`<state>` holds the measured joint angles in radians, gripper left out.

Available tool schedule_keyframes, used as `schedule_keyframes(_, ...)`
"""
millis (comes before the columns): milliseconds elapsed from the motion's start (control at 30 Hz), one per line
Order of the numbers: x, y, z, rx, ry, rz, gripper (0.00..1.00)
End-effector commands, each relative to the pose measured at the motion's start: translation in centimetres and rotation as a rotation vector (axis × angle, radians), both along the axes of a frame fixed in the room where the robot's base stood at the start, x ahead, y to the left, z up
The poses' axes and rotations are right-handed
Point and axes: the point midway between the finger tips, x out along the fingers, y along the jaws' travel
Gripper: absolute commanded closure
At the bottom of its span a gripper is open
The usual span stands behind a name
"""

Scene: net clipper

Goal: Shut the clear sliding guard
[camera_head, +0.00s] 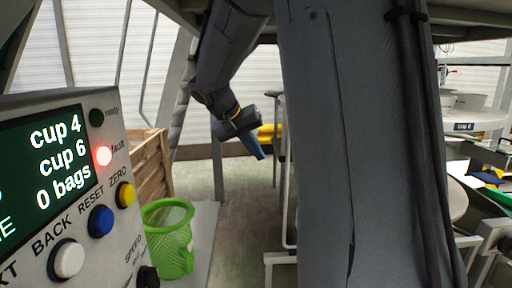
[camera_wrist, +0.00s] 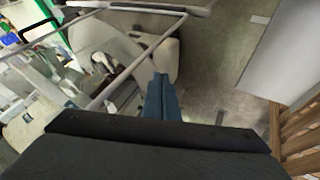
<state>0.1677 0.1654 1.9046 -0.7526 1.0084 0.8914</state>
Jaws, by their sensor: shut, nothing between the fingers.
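I cannot make out the clear sliding guard for certain in either view. In the wrist view, a pale metal frame (camera_wrist: 128,72) crosses the upper left, and I cannot tell whether a clear panel sits in it. My gripper (camera_head: 261,156) hangs in open air beyond the grey column in the head view, pointing down. Its blue fingers are together and empty. They also show at the middle of the wrist view (camera_wrist: 161,78), close to the frame in the picture; contact cannot be told.
A control panel (camera_head: 60,190) with a screen, a lit red lamp and several buttons stands at the left. Beside it are a green mesh bin (camera_head: 168,235) and a wooden crate (camera_head: 150,165). Machinery with pale bowls (camera_head: 468,101) is at the right. Floor (camera_head: 245,205) lies clear below my gripper.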

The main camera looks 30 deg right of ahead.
Motion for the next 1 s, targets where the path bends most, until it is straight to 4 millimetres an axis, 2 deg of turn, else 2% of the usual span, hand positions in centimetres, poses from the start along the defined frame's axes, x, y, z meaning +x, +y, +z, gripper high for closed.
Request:
schedule_keyframes(200, 0.2, -2.7, -3.5, 0.002, 0.005, 0.000, 1.00)
schedule_keyframes(300, 0.1, -3.8, -4.7, 0.002, 0.003, -0.001, 1.00)
schedule_keyframes(400, -0.8, -5.1, -4.4, 0.002, 0.000, -0.001, 1.00)
schedule_keyframes(600, -1.6, -6.5, -4.5, 0.002, 0.001, 0.002, 1.00)
schedule_keyframes(1000, -1.7, -6.7, -4.6, 0.003, 0.000, 0.002, 1.00)
